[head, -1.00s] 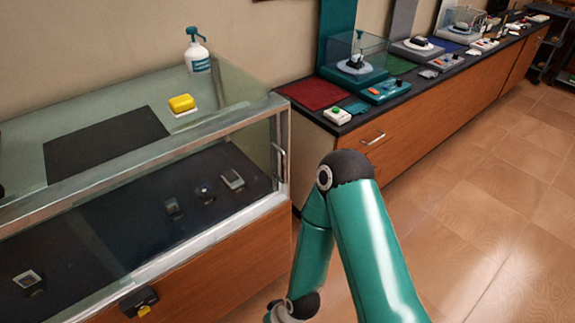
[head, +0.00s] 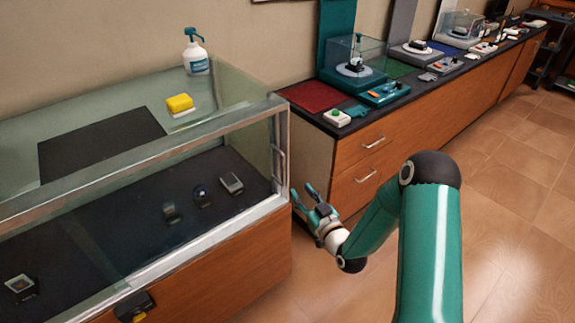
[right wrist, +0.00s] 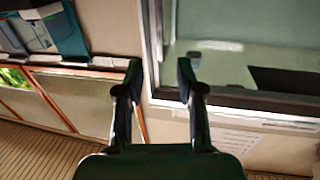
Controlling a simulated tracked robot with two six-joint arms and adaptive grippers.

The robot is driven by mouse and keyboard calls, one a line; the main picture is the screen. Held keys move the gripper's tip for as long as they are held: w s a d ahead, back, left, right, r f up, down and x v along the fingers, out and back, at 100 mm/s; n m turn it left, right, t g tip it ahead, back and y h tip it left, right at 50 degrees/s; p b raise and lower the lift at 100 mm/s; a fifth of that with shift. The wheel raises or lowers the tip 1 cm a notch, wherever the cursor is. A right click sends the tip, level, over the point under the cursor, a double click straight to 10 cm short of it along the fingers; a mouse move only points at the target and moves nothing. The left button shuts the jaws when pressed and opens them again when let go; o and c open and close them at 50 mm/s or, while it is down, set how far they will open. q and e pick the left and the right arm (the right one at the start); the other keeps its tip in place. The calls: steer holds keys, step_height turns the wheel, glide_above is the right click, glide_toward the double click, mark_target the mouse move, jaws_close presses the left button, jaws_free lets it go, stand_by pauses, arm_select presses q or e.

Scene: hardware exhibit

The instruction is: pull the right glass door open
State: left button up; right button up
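The glass display case (head: 265,108) with a metal frame stands at the left in the head view. A slim vertical metal handle (head: 280,164) is at the right end of its front glass (head: 150,180). My right gripper (head: 302,195) is open and empty, just right of the case's front corner, apart from the handle. In the right wrist view my two fingers (right wrist: 158,75) are spread, with the case's pale frame post (right wrist: 152,40) behind the gap. The handle is not clear there. My left gripper is out of view.
A black lock box (head: 136,305) is on the case's wooden front. A yellow-topped item (head: 180,103) and a pump bottle (head: 196,55) stand on the case. A long wooden counter (head: 400,140) runs along the wall behind my right arm. The tiled floor at right is clear.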

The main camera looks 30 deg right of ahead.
mark_target(284, 169)
steer(key=w, duration=0.4)
steer(key=w+d+p, duration=0.1)
steer(key=w, duration=0.3)
steer(key=w+p, duration=0.1)
steer(key=w, duration=0.3)
steer(key=shift+w+d, duration=0.2)
steer(key=shift+w, duration=0.05)
steer(key=shift+c, duration=0.3)
jaws_close()
